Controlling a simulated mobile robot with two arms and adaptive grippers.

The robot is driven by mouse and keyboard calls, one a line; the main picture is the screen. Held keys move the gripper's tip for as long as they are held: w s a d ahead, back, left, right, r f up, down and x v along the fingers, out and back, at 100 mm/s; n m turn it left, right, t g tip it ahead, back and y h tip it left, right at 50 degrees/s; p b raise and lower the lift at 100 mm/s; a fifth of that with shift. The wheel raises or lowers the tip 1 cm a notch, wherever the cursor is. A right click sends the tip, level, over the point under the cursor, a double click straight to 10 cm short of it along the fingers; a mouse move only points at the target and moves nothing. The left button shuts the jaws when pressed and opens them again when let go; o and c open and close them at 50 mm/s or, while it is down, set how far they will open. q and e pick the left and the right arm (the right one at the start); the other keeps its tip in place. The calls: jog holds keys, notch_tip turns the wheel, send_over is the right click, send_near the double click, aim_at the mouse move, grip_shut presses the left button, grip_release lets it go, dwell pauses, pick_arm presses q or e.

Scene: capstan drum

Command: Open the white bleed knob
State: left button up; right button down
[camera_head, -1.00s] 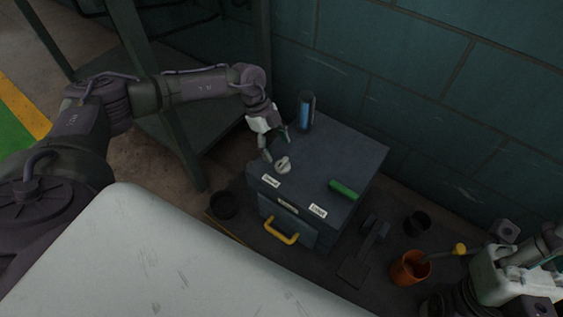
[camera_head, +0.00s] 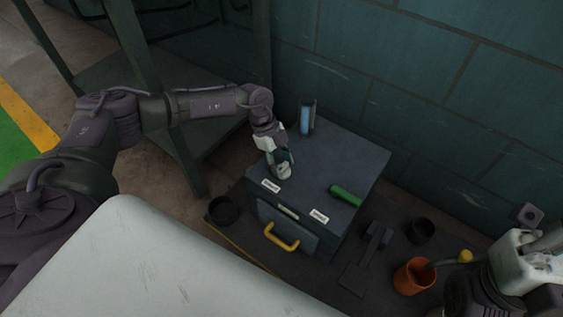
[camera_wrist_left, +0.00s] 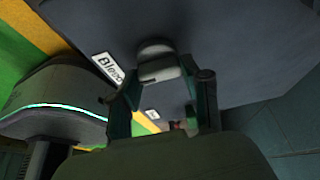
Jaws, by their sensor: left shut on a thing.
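The white bleed knob (camera_head: 283,172) stands on top of a dark grey box (camera_head: 320,160), near its left edge. My left gripper (camera_head: 281,160) reaches down over it from behind and is shut on it, partly hiding it. In the left wrist view the knob (camera_wrist_left: 157,62) shows pale between the fingers of my left gripper (camera_wrist_left: 163,85), with a white label reading "Bleed" (camera_wrist_left: 107,67) beside it. In the head view this label (camera_head: 271,186) lies in front of the knob. My right gripper (camera_head: 525,265) is at the lower right edge, partly cut off; its jaws are unclear.
A green handle (camera_head: 346,195) and a second label (camera_head: 320,216) are on the box's right side. A blue cylinder (camera_head: 305,120) stands at its back. A yellow handle (camera_head: 282,238) is on its front. An orange pot (camera_head: 412,277) and dark cups (camera_head: 421,230) stand around it.

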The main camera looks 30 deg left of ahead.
pick_arm(q)
jog(key=shift+c, duration=0.7)
